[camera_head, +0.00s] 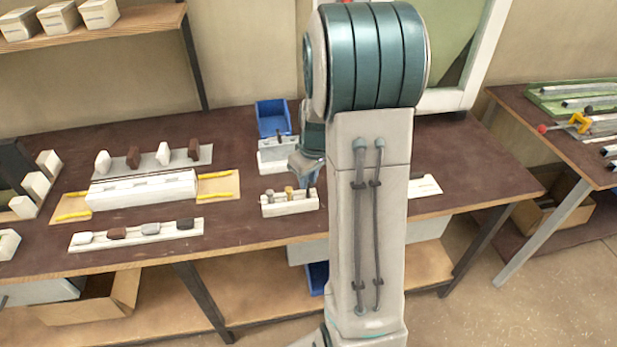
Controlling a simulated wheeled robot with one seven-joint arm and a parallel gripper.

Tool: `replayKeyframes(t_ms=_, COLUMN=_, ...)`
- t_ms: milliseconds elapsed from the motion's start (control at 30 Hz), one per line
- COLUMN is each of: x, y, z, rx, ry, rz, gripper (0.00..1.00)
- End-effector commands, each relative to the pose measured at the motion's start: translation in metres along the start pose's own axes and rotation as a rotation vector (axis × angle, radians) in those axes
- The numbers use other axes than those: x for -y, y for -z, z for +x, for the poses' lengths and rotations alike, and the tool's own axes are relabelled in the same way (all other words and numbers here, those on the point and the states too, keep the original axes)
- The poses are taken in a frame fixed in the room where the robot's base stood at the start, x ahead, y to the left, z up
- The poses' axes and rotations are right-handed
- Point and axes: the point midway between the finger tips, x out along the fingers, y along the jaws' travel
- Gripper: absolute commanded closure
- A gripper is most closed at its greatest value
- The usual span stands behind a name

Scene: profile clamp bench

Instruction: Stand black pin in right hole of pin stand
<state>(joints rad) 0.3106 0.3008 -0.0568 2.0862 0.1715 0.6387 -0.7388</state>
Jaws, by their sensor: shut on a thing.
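The pin stand (290,206) is a low white block near the front edge of the brown bench, just left of my arm. A grey pin (269,195) stands at its left and a brass-coloured pin (289,192) at its middle. A dark pin (311,193), which looks like the black pin, shows upright at the stand's right end. My gripper (309,181) is right above that end, pointing down, shut on the black pin. The fingertips are small and partly hidden by my arm. I cannot tell how deep the pin sits in the right hole.
A white block (279,160) and a blue bin (272,118) stand behind the pin stand. To the left are a white clamp fixture (142,190) with yellow handles and strips holding several small blocks. My arm hides the bench to the right of the stand.

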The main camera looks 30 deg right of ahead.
Motion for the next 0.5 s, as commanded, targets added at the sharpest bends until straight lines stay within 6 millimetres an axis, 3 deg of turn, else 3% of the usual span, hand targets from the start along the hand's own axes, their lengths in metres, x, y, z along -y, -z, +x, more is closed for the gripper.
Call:
replayKeyframes(t_ms=433, x=0.0000, y=-0.0013, z=0.0089, rx=0.000, ry=0.000, rz=0.000, gripper=1.00)
replayKeyframes(t_ms=467, x=0.0000, y=-0.0013, z=0.0088, rx=0.000, ry=0.000, rz=0.000, gripper=0.79)
replayKeyframes(t_ms=500, x=0.0000, y=-0.0013, z=0.0088, rx=0.000, ry=0.000, rz=0.000, gripper=0.68)
